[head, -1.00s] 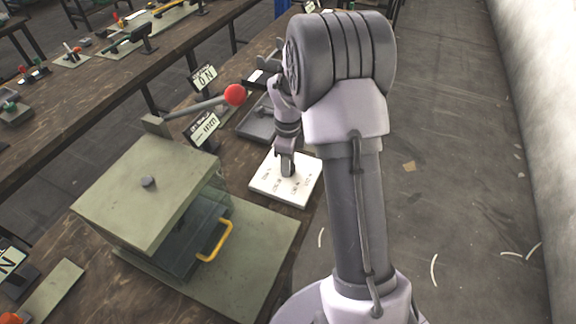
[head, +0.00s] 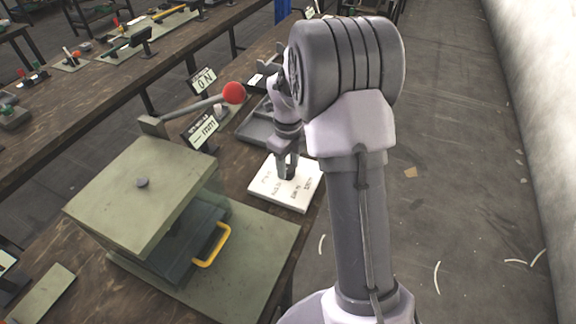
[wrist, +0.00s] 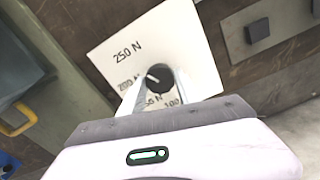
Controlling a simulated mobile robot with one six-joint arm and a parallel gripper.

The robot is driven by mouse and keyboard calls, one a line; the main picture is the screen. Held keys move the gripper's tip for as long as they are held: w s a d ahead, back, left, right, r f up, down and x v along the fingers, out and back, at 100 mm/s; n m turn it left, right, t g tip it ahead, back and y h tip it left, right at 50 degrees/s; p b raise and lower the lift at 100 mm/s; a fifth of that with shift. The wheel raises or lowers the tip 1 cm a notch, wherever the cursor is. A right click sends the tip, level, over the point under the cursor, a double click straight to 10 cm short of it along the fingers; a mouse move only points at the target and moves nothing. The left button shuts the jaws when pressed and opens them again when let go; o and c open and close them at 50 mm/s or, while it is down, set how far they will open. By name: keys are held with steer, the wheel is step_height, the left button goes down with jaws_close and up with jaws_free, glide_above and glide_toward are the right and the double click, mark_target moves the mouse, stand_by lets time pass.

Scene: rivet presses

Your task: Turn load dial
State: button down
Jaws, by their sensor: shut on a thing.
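The load dial is a black round knob (wrist: 160,80) with a white pointer line, on a white plate (wrist: 150,38) printed with load marks. "250 N" reads clearly, and "200" and "100" are partly visible. In the wrist view the pointer line slants to the upper left, toward the 200 side. My gripper (head: 287,175) reaches down onto the plate, which also shows in the head view (head: 300,201). Its fingers are shut on the knob from both sides. In the head view the gripper mostly hides the knob.
A green press (head: 135,195) with a yellow handle (head: 212,245) stands left of the plate. Its lever ends in a red ball (head: 234,93). One small display (head: 203,80) reads "0 N"; another (head: 200,131) shows "mm". A grey tray (head: 258,128) lies behind the plate.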

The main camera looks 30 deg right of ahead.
mark_target(288, 169)
steer(key=c, duration=0.9)
jaws_free()
steer(key=shift+o, duration=0.2)
step_height(288, 169, up, 17)
steer(key=p, duration=0.6)
steer(key=shift+r, duration=0.2)
